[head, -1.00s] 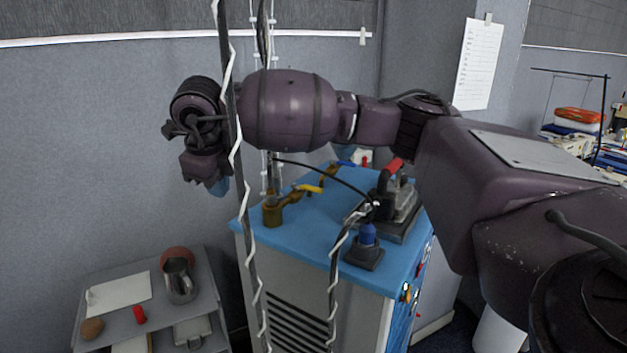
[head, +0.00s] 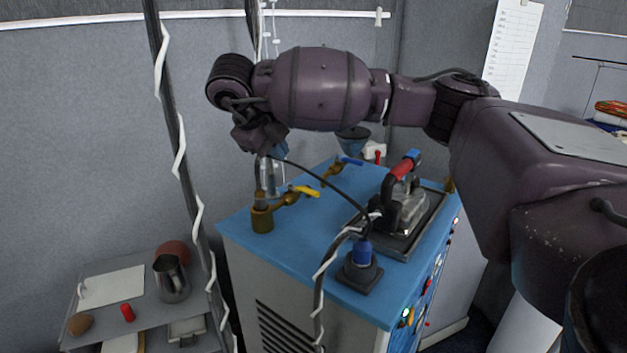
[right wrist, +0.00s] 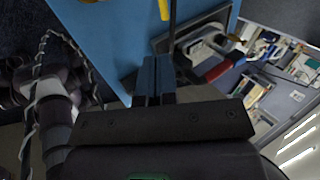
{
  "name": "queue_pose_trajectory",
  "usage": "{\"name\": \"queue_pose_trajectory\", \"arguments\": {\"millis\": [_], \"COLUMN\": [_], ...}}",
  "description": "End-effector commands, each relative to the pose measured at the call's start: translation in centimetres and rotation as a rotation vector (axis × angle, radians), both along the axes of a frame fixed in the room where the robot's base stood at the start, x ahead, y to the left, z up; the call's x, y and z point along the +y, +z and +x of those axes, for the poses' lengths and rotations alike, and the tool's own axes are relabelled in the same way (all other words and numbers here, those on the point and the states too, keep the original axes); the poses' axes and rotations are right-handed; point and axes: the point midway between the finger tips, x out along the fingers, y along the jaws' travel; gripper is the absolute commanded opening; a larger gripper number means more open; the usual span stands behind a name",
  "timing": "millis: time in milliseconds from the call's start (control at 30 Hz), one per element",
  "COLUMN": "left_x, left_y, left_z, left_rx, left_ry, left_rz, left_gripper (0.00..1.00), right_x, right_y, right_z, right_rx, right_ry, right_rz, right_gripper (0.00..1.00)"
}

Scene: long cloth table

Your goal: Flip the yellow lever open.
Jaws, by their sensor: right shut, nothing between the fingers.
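The yellow lever (head: 305,191) sits on a brass valve (head: 262,217) on top of the blue-topped machine, near its left edge. It points to the right in the head view. Part of a yellow lever (right wrist: 164,10) shows at the top edge of the right wrist view, beyond the fingertips. My right gripper (head: 275,152) is shut and empty, above the back of the valve and apart from the lever as far as I can tell. Its closed fingers also show in the right wrist view (right wrist: 155,75). My left gripper is not in view.
An iron with a red handle (head: 408,208) stands on a dark tray on the machine (head: 300,250). A black cable and a wrapped hose cross the area. A grey shelf (head: 150,325) holds a metal pitcher (head: 171,280).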

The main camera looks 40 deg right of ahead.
Motion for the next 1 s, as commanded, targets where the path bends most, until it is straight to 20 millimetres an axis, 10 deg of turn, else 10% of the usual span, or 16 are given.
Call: {"name": "queue_pose_trajectory", "arguments": {"millis": [600, 1000], "left_x": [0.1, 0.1], "left_y": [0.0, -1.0], "left_z": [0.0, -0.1], "left_rx": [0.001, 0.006], "left_ry": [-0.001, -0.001], "left_rz": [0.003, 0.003], "left_gripper": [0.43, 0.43], "right_x": [-0.2, -2.4], "right_y": [-0.1, -4.0], "right_z": [0.0, 0.6], "right_rx": [0.001, 0.005], "right_ry": [-0.006, -0.007], "right_rz": [-0.007, -0.005], "right_gripper": [0.00, 0.00]}}
